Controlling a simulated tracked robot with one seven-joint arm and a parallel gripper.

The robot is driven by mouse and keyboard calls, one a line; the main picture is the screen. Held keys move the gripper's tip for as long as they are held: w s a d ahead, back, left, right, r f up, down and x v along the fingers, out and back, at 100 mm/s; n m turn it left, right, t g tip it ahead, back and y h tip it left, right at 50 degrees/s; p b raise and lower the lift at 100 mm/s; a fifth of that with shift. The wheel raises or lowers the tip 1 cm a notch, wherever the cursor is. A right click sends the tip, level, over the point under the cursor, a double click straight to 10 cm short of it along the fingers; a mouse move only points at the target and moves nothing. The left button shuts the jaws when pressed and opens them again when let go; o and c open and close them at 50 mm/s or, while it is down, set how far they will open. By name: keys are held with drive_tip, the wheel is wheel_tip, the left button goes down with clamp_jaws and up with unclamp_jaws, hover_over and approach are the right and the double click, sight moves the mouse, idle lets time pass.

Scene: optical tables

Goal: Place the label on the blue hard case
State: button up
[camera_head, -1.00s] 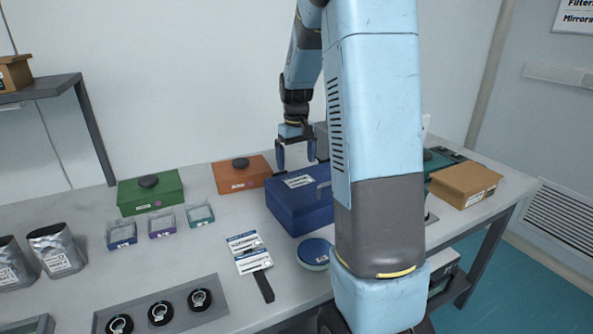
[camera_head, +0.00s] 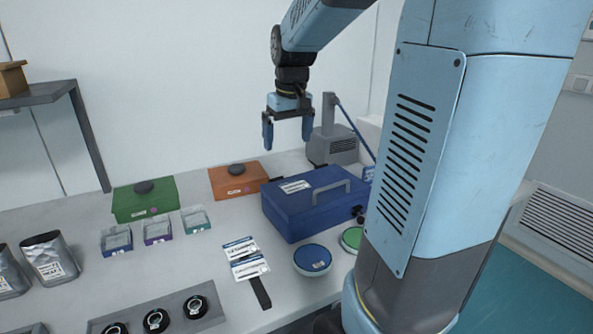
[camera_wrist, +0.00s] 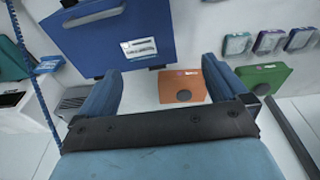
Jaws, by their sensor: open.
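The blue hard case (camera_head: 322,213) stands shut on the table, with a grey handle (camera_head: 331,190) on its lid. A white label (camera_head: 295,186) lies flat on the left part of the lid. In the wrist view, the label (camera_wrist: 138,48) shows on the case (camera_wrist: 90,40) beside the fingers, with nothing gripping it. My gripper (camera_head: 288,142) is open and empty, in the air above and behind the case. Its two blue fingers also show apart in the wrist view (camera_wrist: 161,68).
Two more white labels (camera_head: 246,258) and a black strip (camera_head: 261,293) lie in front. Orange (camera_head: 237,180) and green (camera_head: 146,201) boxes stand left of the case. Round tins (camera_head: 312,260) stand before it, and a grey device (camera_head: 333,145) behind. Small trays (camera_head: 157,231) are at left.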

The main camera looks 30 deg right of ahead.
drive_tip(key=s+a+t, duration=0.1)
drive_tip(key=s+a, duration=0.2)
drive_tip(key=s, duration=0.6)
drive_tip(key=s+a+t, duration=0.2)
drive_tip(key=s+a, duration=0.2)
drive_tip(key=s, duration=0.6)
drive_tip(key=shift+a+r+t, duration=0.25)
drive_tip(key=shift+r+t, duration=0.05)
